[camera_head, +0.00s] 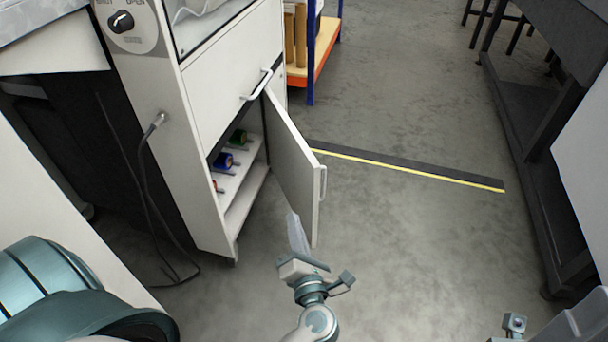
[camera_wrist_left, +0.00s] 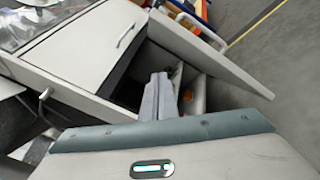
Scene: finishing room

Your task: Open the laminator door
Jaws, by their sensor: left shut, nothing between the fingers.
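The laminator (camera_head: 205,120) is a tall white cabinet at the left of the head view. Its lower door (camera_head: 290,160) stands wide open, swung out to the right, with a bar handle (camera_head: 322,184) near its free edge. The door also shows in the left wrist view (camera_wrist_left: 205,52). My left gripper (camera_head: 294,218) is shut and empty, its fingers at the inner side of the door near its lower part. In the left wrist view its shut fingers (camera_wrist_left: 158,85) point toward the opening. I cannot tell whether they touch the door. My right gripper's fingers are out of view.
Shelves inside the cabinet (camera_head: 240,190) hold several small coloured items. A second handle (camera_head: 258,85) is on the panel above. A cable (camera_head: 148,190) hangs on the cabinet's side. The floor right of the door is clear up to a dark table (camera_head: 535,120).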

